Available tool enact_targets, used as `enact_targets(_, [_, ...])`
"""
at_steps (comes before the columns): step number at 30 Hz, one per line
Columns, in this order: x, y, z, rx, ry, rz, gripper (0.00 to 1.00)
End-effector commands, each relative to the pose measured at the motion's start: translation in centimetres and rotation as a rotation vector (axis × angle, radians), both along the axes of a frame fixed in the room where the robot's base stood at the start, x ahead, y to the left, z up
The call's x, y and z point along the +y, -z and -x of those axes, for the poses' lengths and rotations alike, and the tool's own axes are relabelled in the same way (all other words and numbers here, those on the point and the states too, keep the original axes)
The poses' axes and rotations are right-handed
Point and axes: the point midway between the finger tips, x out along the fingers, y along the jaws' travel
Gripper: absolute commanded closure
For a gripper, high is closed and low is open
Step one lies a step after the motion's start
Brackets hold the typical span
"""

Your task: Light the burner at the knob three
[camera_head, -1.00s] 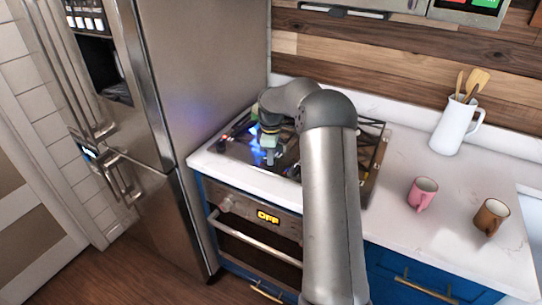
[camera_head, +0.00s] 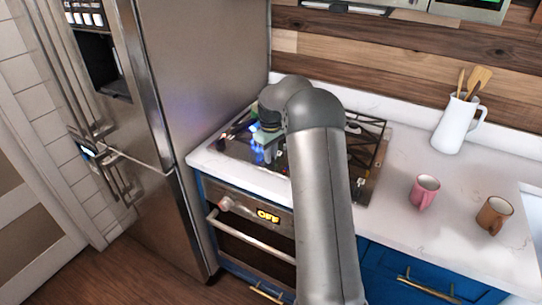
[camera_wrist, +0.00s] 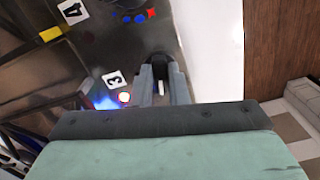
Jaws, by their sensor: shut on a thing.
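The cooktop (camera_head: 362,187) is a dark panel set in the white counter. In the wrist view, a white label "3" (camera_wrist: 115,80) lies beside a black knob (camera_wrist: 159,62), knob three. My gripper (camera_wrist: 162,88) is shut on this knob, with a finger on either side; it also shows over the front of the cooktop in the head view (camera_head: 266,152). My arm hides much of the cooktop in the head view.
Label "4" (camera_wrist: 72,10) and another knob (camera_wrist: 130,5) with blue and red dots are nearby. The fridge (camera_head: 205,80) stands close on the left. A pink mug (camera_head: 423,192), brown mug (camera_head: 492,215) and white jug (camera_head: 456,125) stand on the right counter. The oven display (camera_head: 268,216) reads OFF.

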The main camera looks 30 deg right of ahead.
Motion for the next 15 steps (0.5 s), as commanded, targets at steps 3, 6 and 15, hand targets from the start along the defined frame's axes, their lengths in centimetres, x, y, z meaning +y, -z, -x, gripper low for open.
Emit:
enact_targets(3, [0.09,-0.06,-0.07,-0.003,0.108,0.002,1.00])
enact_targets(6, [0.12,-0.08,-0.06,-0.003,0.204,0.002,1.00])
enact_targets(15, [0.22,-0.12,-0.07,-0.004,0.466,0.001,1.00])
